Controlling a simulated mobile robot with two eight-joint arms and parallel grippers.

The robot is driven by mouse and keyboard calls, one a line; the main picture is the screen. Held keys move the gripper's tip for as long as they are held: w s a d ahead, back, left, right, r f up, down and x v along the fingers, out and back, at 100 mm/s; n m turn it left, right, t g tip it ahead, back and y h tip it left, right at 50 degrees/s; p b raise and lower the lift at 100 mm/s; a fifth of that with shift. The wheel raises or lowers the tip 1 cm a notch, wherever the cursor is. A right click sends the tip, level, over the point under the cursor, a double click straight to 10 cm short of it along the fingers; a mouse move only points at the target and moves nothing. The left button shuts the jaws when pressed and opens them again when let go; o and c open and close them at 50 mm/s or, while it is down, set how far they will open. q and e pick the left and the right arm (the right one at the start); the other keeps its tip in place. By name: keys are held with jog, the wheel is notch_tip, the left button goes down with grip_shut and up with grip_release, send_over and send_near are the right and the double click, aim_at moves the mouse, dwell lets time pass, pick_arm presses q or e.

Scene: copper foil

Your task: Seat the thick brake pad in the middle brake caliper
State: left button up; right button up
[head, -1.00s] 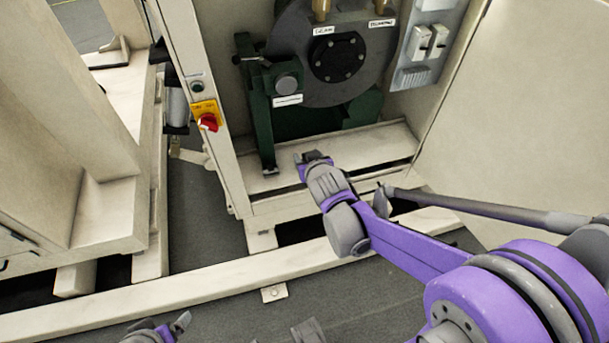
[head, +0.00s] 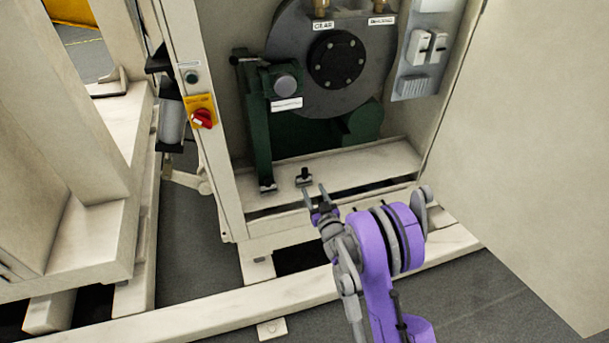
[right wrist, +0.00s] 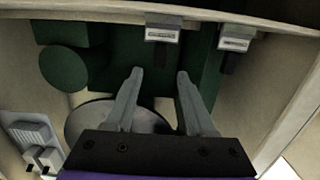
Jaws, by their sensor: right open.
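A small dark block with a grey foot (head: 304,178), possibly a brake pad, stands on the cabinet ledge. A similar piece (head: 267,187) is left of it, at the foot of a green bar. Both show in the right wrist view as black pieces with pale labelled plates, the first (right wrist: 162,33) and the second (right wrist: 236,38); I cannot tell which is thicker. The green caliper (head: 264,80) sits at the left edge of the big grey disc (head: 300,65). My right gripper (head: 317,195) is open and empty just in front of the ledge; its fingers (right wrist: 159,75) are apart. My left gripper is out of view.
The cream ledge (head: 370,166) is clear to the right. The cabinet's left post (head: 205,150) carries a red and yellow switch (head: 202,117). A grey switch panel (head: 425,50) is at the right. A large cream panel (head: 540,150) borders the right side.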

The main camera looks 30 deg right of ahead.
aim_at(306, 174)
jog(key=shift+b+x, duration=0.45)
jog(key=shift+x, duration=4)
grip_shut()
jog(key=shift+r, duration=0.1)
